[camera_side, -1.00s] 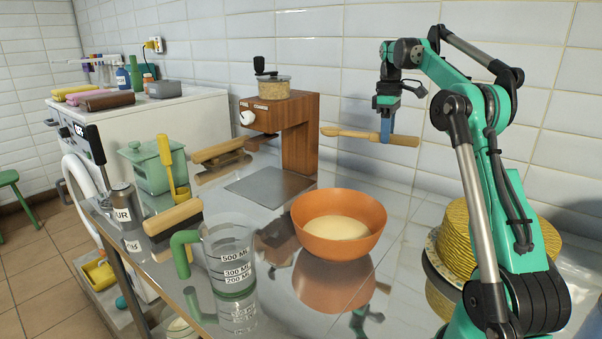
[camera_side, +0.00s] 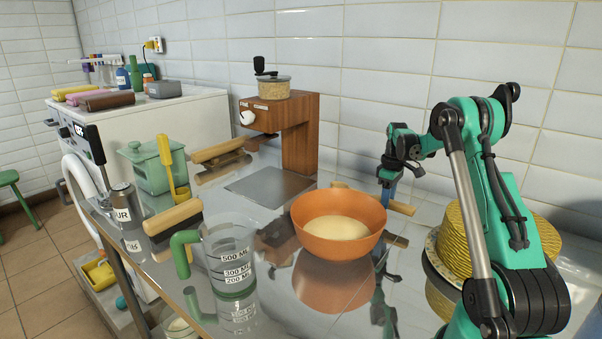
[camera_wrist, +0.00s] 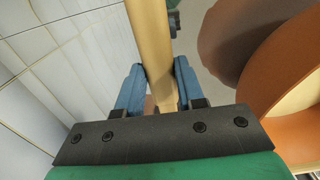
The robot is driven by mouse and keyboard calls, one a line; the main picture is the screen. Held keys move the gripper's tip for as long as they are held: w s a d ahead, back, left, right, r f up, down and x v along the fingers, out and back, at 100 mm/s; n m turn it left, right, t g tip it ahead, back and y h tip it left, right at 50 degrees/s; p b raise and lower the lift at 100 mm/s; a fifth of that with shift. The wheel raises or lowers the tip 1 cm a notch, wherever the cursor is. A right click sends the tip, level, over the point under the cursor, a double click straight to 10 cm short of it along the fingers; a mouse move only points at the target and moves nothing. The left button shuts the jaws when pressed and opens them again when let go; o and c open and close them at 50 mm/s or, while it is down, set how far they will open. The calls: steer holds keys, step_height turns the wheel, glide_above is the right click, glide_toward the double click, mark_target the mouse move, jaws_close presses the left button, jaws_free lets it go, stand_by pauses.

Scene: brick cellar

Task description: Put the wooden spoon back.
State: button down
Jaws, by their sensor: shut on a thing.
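My gripper (camera_side: 387,196) is low over the metal table, just behind and right of the orange bowl in the side view. It is shut on the wooden spoon (camera_side: 401,208). The spoon lies roughly level. Its handle end sticks out right of the bowl, its other end (camera_side: 339,185) shows just above the bowl's back rim, and the bowl hides the middle. In the wrist view the spoon's pale wood (camera_wrist: 150,45) runs between the two blue fingers (camera_wrist: 155,90). Whether the spoon touches the table cannot be told.
The orange bowl (camera_side: 312,240) holds pale batter and stands close to the spoon. A yellow stack (camera_side: 460,235) sits on a plate at right. A wooden grinder stand (camera_side: 298,140) is behind left. A measuring jug (camera_side: 228,265) stands at front left. White tiles (camera_side: 380,60) line the back.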

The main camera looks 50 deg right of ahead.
steer(key=shift+f, duration=1.8)
steer(key=shift+f, duration=0.1)
steer(key=c, duration=0.5)
jaws_free()
steer(key=shift+c, duration=0.2)
